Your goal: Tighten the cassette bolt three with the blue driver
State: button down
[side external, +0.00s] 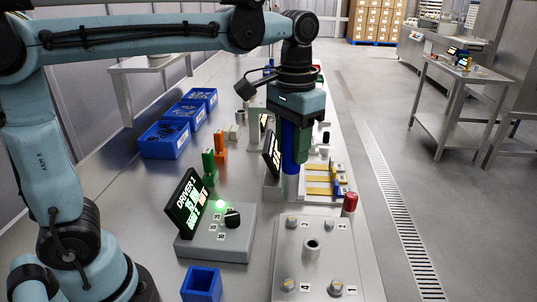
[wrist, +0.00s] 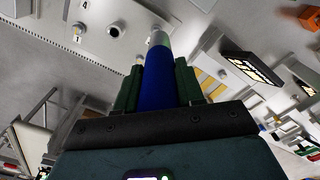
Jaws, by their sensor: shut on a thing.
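My gripper (side external: 296,150) is shut on the blue driver (side external: 290,148), which hangs upright, its silver lower end just behind the cassette plate. In the wrist view the blue driver (wrist: 156,85) sits between the green fingers of my gripper (wrist: 158,85), its silver end pointing toward the plate. The grey cassette plate (side external: 322,262) has bolts near its corners and a hollow post (side external: 311,246) in the middle. The wrist view shows the plate (wrist: 135,15) with labels 4 and 1; I cannot read a 3. The driver appears apart from the bolts.
A control box (side external: 220,240) with a DRIVER 1 display (side external: 184,205), lit green lamp and black knob stands left of the plate. A blue holder (side external: 201,284) is in front. Green (side external: 209,167) and orange (side external: 221,146) tools, blue bins (side external: 163,140) and a red cylinder (side external: 350,202) stand nearby.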

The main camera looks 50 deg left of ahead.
aim_at(295, 175)
jog(key=shift+w+d+r, duration=0.15)
jog(key=shift+d+r, duration=0.1)
jog(key=shift+d, duration=0.2)
jog(key=shift+f, duration=0.15)
jog(key=shift+f, duration=3.6)
dwell(0.5)
jog(key=shift+r, duration=0.15)
jog(key=shift+r, duration=2.35)
jog(key=shift+a, duration=0.15)
